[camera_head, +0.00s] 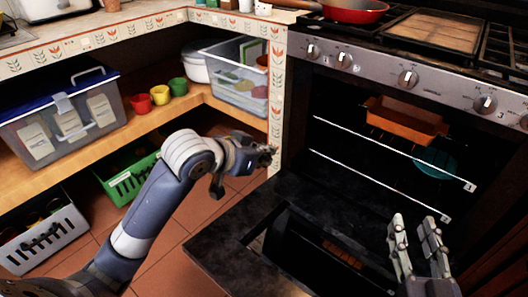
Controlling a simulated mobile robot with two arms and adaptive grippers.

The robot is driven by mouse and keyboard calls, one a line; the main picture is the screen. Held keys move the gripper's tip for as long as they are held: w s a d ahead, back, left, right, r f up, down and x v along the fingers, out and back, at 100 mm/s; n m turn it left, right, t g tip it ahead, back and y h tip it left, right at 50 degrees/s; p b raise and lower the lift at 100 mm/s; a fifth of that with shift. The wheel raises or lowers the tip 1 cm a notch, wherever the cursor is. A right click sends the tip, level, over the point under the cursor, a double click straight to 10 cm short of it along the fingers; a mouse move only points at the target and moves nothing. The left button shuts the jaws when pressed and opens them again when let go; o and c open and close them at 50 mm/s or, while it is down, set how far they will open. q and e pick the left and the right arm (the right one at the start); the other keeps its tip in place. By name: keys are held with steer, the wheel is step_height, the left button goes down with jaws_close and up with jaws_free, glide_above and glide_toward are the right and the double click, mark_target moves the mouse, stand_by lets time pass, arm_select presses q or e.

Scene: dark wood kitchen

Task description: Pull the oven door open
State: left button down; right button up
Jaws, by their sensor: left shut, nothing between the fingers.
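The oven (390,64) stands at the right, with its cavity exposed. Its dark door (225,245) is swung down, away from the opening, and lies roughly flat with its inner side up. My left gripper (268,156) is shut and empty, above the door's left side and near the oven's left edge, apart from the door as far as I can see. My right gripper (415,225) is in front of the oven opening, over the right part of the door. Its two fingers stand apart with nothing visible between them. The door's handle is not visible.
An orange dish (405,120) and a teal dish (434,160) are inside the oven with the racks (385,148). A red pan (352,10) is on the stove. Shelves at the left hold a clear bin (235,90) and small pots.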

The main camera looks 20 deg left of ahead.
arm_select(q)
steer(key=v, duration=0.7)
steer(key=shift+s, duration=0.25)
steer(key=shift+s, duration=0.1)
